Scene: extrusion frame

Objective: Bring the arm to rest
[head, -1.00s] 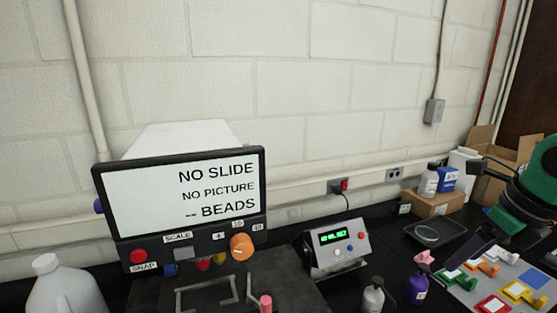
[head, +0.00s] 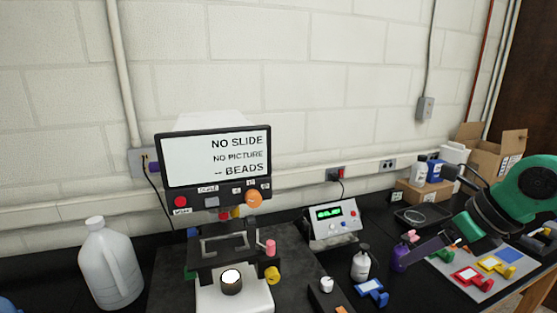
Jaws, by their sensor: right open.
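My right arm (head: 520,195), green and black, comes in from the right edge. Its right gripper (head: 425,245) is open, and I see nothing held in it. It hangs over the right part of the black bench, its long dark finger reaching left in front of the purple bottle (head: 399,258). Whether it touches the bottle cannot be told. My left gripper is not in view.
A microscope with a screen (head: 215,157) reading "NO SLIDE" stands left of centre. A white jug (head: 108,265) is left of it. A control box (head: 333,222), a white bottle (head: 361,262), coloured clips (head: 467,278) and cardboard boxes (head: 490,150) are to the right.

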